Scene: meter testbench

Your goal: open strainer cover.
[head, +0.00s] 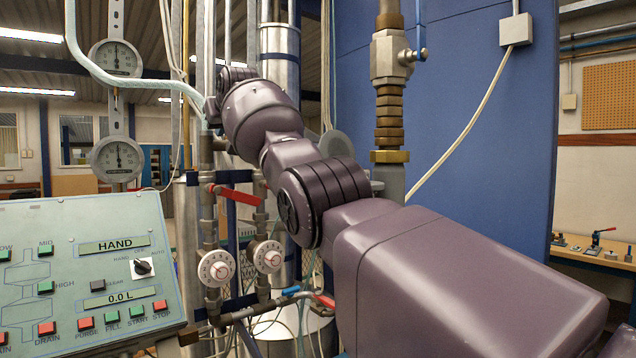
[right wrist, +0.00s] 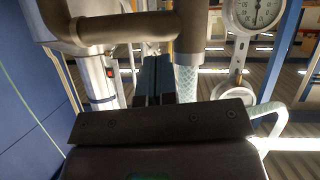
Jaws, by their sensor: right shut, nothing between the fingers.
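My right arm crosses the head view from the lower right to the upper left. My right gripper (head: 213,110) is at its far end, by the pipework, small and partly hidden by the arm. In the right wrist view its two dark fingers (right wrist: 156,78) are together with nothing between them. They point toward a metal pipe (right wrist: 130,28) that meets a vertical pipe (right wrist: 190,28). I cannot clearly make out the strainer cover; a grey round disc (head: 334,144) shows partly behind my arm, and I cannot tell what it is. My left gripper is not in view.
A pale hose (head: 80,50) curves to the pipes near the gripper; its clear braided end (right wrist: 186,82) is beside the fingers. Two dial gauges (head: 117,58) hang left. A red valve lever (head: 236,194), white dials (head: 216,268) and a control panel (head: 90,255) stand lower. A blue wall panel (head: 480,130) is right.

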